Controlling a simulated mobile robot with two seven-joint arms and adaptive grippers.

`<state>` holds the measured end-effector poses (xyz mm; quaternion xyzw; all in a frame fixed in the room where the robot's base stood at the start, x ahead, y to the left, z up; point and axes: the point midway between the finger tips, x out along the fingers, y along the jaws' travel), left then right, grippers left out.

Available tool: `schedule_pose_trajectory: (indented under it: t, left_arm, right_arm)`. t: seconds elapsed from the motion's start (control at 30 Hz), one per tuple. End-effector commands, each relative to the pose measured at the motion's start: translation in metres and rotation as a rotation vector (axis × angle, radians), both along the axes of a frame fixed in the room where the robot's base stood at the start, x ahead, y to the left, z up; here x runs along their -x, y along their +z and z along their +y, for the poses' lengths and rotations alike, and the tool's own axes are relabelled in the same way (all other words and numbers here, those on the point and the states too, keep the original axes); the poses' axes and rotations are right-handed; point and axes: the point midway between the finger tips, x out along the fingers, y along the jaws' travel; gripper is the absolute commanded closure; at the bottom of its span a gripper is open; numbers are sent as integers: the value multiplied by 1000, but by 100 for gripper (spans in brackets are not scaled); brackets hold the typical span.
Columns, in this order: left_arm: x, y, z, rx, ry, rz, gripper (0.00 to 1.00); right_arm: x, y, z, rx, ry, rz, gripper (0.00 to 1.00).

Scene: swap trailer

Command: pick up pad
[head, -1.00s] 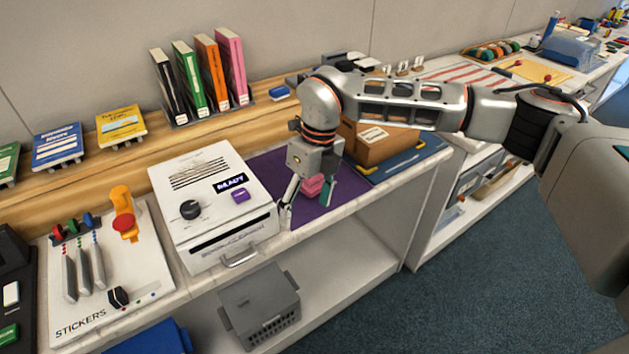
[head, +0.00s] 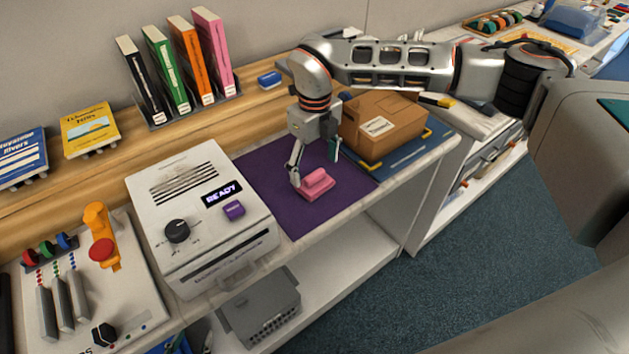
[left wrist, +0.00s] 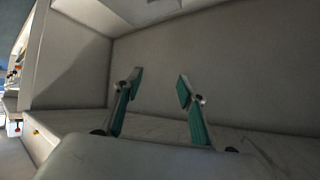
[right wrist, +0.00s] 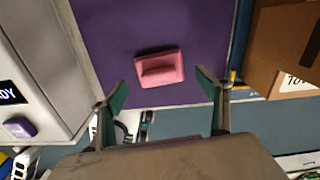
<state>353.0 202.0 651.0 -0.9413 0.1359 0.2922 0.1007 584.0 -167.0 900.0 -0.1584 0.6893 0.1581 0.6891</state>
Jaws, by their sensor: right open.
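The pink pad (head: 316,184), a flat block with a raised grip, lies on a purple mat (head: 262,190). It also shows in the right wrist view (right wrist: 159,68), beyond the fingertips. My right gripper (head: 316,168) is open and empty, just behind and above the pad in the head view, with its fingers apart. In the right wrist view the fingers (right wrist: 161,92) stand wide, with the pad between their lines but apart from them. My left gripper (left wrist: 158,88) is open and empty in the left wrist view, facing a bare grey wall. It is not seen in the head view.
A white machine (head: 196,215) with a "READY" display stands left of the mat. A cardboard box (head: 384,125) on a blue mat stands to the right. Upright books (head: 182,72) stand on the ledge behind. A grey crate (head: 262,308) sits on the shelf below.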

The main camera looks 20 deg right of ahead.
Motion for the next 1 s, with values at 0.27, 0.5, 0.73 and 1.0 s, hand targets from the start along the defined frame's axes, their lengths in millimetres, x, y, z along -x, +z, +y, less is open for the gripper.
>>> schedule_pose_trajectory:
  t: [0.27, 0.5, 0.73, 1.0]
  left_arm:
    - [-9, 12, -1, 3, 0, -22, 60]
    - [-12, 15, -1, 4, 1, -28, 60]
    - [-11, 14, 0, 4, 1, -27, 60]
    - [-9, 12, 0, 4, 1, -22, 60]
  right_arm:
    - [3, -33, 1, 0, 0, 1, 25]
    - [2, -34, 1, 0, 1, 0, 25]
    - [2, -34, 1, 0, 1, 0, 66]
    - [2, -34, 1, -1, 1, 0, 66]
